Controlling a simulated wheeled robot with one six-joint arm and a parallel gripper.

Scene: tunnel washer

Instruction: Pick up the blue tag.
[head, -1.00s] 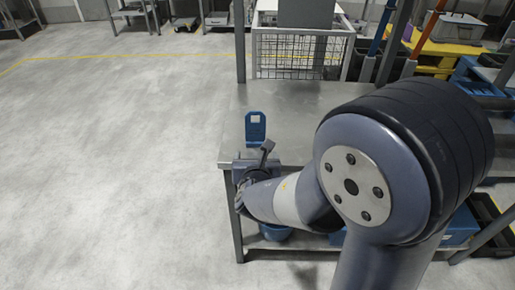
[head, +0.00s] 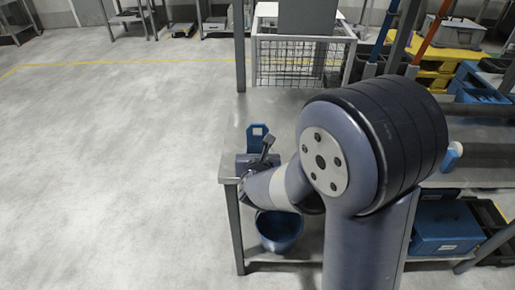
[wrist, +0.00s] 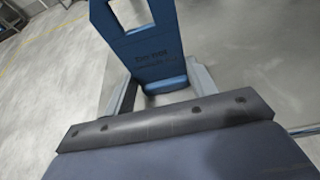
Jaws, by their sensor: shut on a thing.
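The blue tag (head: 257,134) is a flat upright plate with a cut-out near its top, at the left end of the grey metal table in the head view. In the wrist view the tag (wrist: 150,48) stands between the fingers, with dark lettering on its face. My gripper (wrist: 163,88) is shut on the lower part of the tag. In the head view my gripper (head: 256,160) is just in front of the tag and hides its lower end. I cannot tell whether the tag touches the tabletop.
The metal table (head: 229,160) has open floor to its left. A blue bucket (head: 279,232) and a blue box (head: 445,228) are on its lower shelf. A white wire-sided cart (head: 303,62) stands behind. A blue-and-white item (head: 453,155) is at the right.

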